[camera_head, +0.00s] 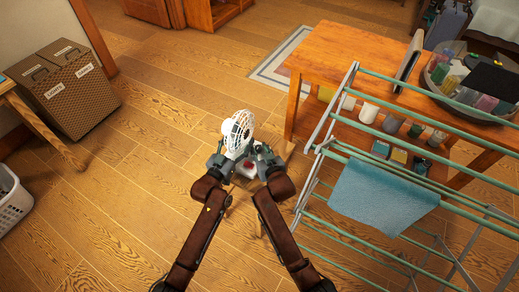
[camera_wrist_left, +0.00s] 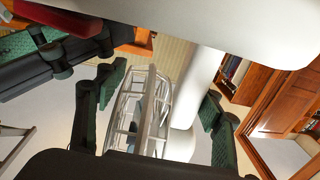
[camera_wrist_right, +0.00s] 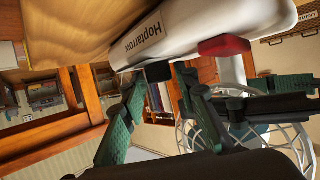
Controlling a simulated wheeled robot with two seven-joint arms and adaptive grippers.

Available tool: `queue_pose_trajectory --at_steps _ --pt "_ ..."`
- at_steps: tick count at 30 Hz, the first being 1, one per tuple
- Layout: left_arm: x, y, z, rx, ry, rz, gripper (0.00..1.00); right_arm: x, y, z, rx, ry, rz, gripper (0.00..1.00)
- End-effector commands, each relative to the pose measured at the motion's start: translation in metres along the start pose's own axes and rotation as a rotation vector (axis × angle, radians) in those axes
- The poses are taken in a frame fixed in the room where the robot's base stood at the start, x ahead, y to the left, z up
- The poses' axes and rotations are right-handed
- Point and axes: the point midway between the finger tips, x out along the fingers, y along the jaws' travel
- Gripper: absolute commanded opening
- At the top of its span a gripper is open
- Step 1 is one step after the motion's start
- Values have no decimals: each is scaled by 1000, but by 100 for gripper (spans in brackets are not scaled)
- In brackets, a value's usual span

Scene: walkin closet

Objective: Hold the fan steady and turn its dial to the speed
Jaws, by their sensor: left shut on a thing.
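My right gripper (camera_head: 264,156) is open at the fan's right side. In the right wrist view, the fan's white base (camera_wrist_right: 205,35) carries a "Hoptarrow" label, a red part (camera_wrist_right: 224,46) and a black dial (camera_wrist_right: 158,72). The dial lies between my right fingertips, with gaps visible.
A wooden table (camera_head: 335,45) with bottles below it stands to the right. A drying rack (camera_head: 355,150) with a blue towel (camera_head: 382,195) is close to my right arm. Brown hampers (camera_head: 65,90) stand at the left. Open floor lies left of the fan.

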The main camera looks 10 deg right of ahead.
Motion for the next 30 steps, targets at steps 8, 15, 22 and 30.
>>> queue_pose_trajectory --at_steps 8,15,22,30 --pt "0 0 0 -3 0 0 4 0 0 0 0 0 0 8" --pt "0 0 0 -3 0 0 4 0 0 0 1 0 2 0" --pt "0 0 0 -3 0 0 4 1 -1 -1 36 1 72 0" --pt "0 0 0 -3 0 1 4 0 -1 0 53 0 131 0"
